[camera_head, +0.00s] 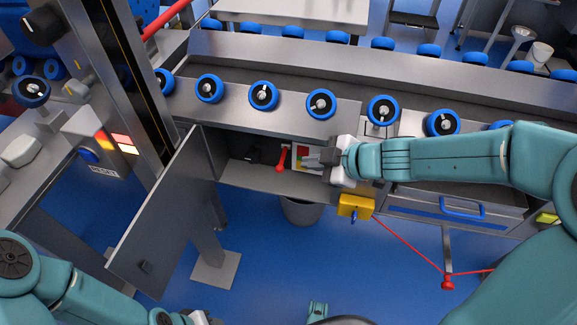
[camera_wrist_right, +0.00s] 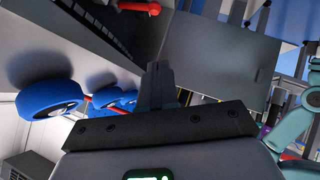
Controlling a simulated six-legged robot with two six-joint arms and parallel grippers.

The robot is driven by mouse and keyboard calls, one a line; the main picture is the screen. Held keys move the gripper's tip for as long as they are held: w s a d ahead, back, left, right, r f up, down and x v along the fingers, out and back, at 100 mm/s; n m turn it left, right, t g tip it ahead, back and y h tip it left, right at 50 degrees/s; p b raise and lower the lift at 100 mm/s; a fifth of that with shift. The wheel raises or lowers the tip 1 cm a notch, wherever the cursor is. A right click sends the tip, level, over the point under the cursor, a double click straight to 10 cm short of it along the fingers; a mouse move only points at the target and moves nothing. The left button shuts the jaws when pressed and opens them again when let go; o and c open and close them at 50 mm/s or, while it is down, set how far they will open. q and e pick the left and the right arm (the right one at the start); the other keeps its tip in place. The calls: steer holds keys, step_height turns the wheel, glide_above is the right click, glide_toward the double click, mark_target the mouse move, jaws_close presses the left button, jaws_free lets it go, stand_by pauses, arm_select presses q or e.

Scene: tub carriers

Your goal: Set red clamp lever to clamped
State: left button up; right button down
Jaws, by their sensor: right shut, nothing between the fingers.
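The red clamp lever (camera_head: 281,160) is inside the open compartment under the roller rail. Its arm slopes down to a rounded end near the compartment's front edge. In the right wrist view a red bar with a rounded end (camera_wrist_right: 140,7) at the top edge looks like the same lever. My right gripper (camera_head: 309,160) reaches into the compartment from the right, just right of the lever and apart from it. Its fingers (camera_wrist_right: 158,84) are together and empty. My left gripper (camera_head: 198,318) is at the bottom edge, mostly cut off, so its fingers are hidden.
The grey compartment door (camera_head: 165,215) hangs open at the left. A yellow padlock-like block (camera_head: 356,206) with a red cord is below my right wrist. Blue rollers (camera_head: 263,95) line the rail above. A red and yellow panel (camera_head: 302,155) is behind the gripper.

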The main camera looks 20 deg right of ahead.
mark_target(283, 157)
steer(key=d+f+b+x, duration=0.1)
steer(key=d+b+x, duration=0.1)
steer(key=b+x, duration=0.7)
steer(key=x, duration=0.4)
steer(key=shift+f, duration=0.35)
steer(key=shift+s+d+f, duration=0.1)
